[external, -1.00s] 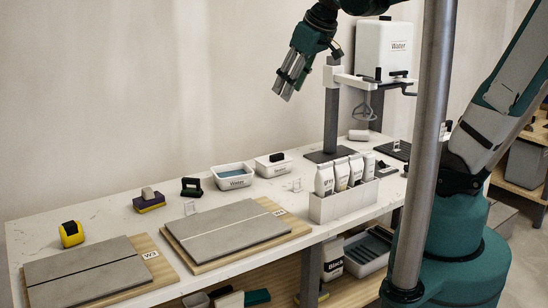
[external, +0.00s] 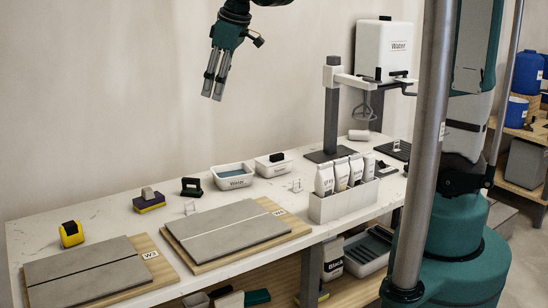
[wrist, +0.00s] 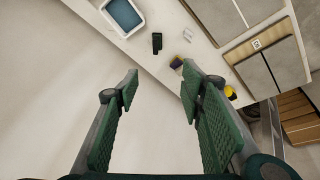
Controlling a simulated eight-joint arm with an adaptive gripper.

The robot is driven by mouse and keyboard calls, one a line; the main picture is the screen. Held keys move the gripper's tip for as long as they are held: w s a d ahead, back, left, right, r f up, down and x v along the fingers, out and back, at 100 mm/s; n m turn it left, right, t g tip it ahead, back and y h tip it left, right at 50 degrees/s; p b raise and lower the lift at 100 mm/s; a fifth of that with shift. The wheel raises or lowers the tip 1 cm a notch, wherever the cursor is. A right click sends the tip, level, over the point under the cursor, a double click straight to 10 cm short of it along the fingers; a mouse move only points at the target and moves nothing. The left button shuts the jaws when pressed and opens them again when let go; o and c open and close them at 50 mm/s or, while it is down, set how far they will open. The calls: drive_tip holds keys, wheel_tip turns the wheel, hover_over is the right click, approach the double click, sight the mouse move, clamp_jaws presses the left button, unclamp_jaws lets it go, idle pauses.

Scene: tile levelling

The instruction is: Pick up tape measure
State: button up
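The tape measure (external: 71,234) is yellow and black and stands at the left end of the white worktop, behind the left grey tile board. In the wrist view the yellow tape measure (wrist: 230,93) shows just beyond the right finger, partly covered by it. My gripper (external: 213,97) hangs high above the worktop, well to the right of the tape measure and pointing down. In the wrist view my gripper (wrist: 160,88) has its green-padded fingers spread apart with nothing between them.
Two tile boards (external: 88,273) (external: 227,229) lie along the worktop's front. A purple-yellow sponge (external: 149,202), a black-handled tool (external: 191,187) and a water tray (external: 233,176) stand behind them. Bags in a white box (external: 343,204) and a stand (external: 331,115) are to the right.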

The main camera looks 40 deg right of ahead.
drive_tip(key=w+a+f+n+g, duration=0.1)
drive_tip(key=w+a+f+n, duration=0.15)
drive_tip(key=a, duration=0.45)
drive_tip(key=w+a+f+n, duration=0.1)
drive_tip(key=w+a+f, duration=0.15)
drive_tip(key=a, duration=0.35)
drive_tip(key=n+g+h, duration=0.1)
drive_tip(key=n+g, duration=0.2)
drive_tip(key=n, duration=0.4)
hover_over(77, 222)
drive_tip(key=f, duration=2.3)
drive_tip(key=shift+w+d, duration=0.25)
drive_tip(key=shift+d, duration=0.1)
drive_tip(key=shift+s+a+f+n, duration=0.15)
drive_tip(key=shift+a+f+n, duration=0.1)
drive_tip(key=shift+a+f, duration=0.2)
drive_tip(key=shift+d+f, duration=0.1)
drive_tip(key=shift+f, duration=1.15)
